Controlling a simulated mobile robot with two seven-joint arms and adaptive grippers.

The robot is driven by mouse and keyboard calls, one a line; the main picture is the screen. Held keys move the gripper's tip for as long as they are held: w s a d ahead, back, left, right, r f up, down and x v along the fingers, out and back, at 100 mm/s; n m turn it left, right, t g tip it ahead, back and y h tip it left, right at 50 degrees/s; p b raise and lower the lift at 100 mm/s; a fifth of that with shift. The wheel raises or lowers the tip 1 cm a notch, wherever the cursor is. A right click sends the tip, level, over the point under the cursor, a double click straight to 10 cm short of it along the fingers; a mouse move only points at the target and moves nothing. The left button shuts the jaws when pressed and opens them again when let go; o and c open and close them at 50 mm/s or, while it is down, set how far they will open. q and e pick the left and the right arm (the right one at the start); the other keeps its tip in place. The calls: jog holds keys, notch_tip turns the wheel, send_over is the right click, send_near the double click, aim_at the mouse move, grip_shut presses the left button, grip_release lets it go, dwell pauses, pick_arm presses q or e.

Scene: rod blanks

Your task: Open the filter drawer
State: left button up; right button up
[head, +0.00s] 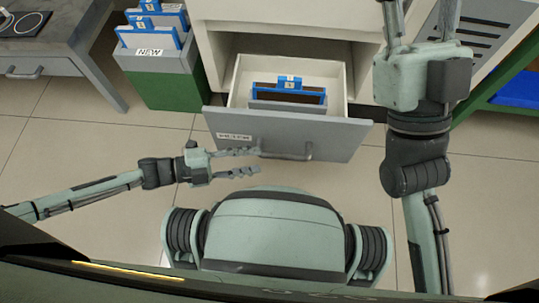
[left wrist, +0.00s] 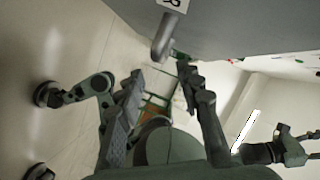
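The filter drawer (head: 340,140) stands pulled out of the white cabinet, its grey front toward me. A blue-framed filter (head: 288,90) with a dark panel is inside. The drawer's bar handle (head: 290,155) is on the front; its end also shows in the left wrist view (left wrist: 165,38). My left gripper (head: 246,162) is open and empty, just left of the handle. In the left wrist view its two fingers (left wrist: 160,85) are apart, with the handle end beyond them and nothing between. My right gripper (head: 420,14) is open, at the upper right; its fingertips are cut off by the frame edge.
A grey and green bin (head: 165,85) labelled NEW holds several blue-framed filters, left of the cabinet. A grey table (head: 60,50) stands at the far left. A green shelf with a blue item (head: 518,88) is at right.

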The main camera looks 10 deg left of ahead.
pick_arm(q)
jog(key=shift+v, duration=1.55)
